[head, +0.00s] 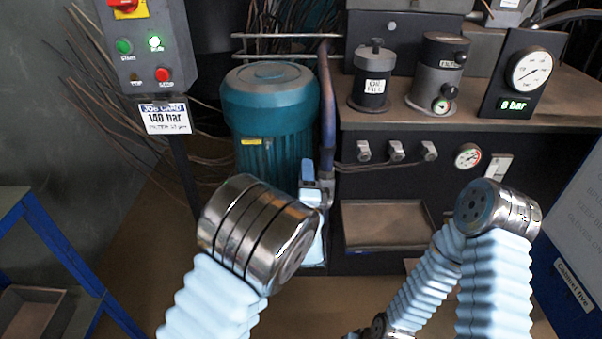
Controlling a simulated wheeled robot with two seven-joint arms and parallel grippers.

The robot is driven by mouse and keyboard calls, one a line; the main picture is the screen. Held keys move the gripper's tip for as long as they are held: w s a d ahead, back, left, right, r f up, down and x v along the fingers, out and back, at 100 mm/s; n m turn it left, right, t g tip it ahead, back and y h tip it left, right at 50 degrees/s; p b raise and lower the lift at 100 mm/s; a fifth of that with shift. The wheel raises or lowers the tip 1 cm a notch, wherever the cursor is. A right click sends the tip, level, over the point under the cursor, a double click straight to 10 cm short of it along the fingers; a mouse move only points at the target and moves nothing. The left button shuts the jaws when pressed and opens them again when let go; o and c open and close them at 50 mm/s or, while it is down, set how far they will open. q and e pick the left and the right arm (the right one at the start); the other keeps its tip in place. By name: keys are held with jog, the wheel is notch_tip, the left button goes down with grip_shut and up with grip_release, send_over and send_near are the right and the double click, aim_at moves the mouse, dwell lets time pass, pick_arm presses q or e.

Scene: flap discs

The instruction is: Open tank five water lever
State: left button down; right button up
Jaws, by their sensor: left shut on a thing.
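A long dark-blue lever (327,105) stands upright between the teal motor and the bench, its top near the metal rails. My left gripper (317,180) is at its lower end and shut on it. The gripper is partly hidden behind my own metal wrist joint, so the exact grip is hard to see. No label naming a tank shows on the lever. My right arm comes in at the lower right and bends down to the bottom edge. Its gripper is out of the picture.
A teal motor (268,115) stands just left of the lever. The brown bench (480,108) on the right carries canisters and a gauge panel (521,75) reading 0 bar. A control box (150,45) and a job card (165,116) marked 140 bar are at upper left.

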pick_arm(q)
jog(key=shift+d+r+m+h, duration=0.35)
jog(key=shift+d+m+h, duration=0.05)
jog(key=shift+d+m, duration=0.1)
jog(key=shift+d, duration=0.1)
jog(key=c, duration=0.8)
grip_release()
jog(key=shift+f, duration=0.1)
jog(key=shift+s+f, duration=0.1)
jog(key=shift+s, duration=0.1)
jog(key=s+f+b, duration=0.1)
jog(key=s+f, duration=0.1)
jog(key=s, duration=1.1)
jog(key=shift+f, duration=0.3)
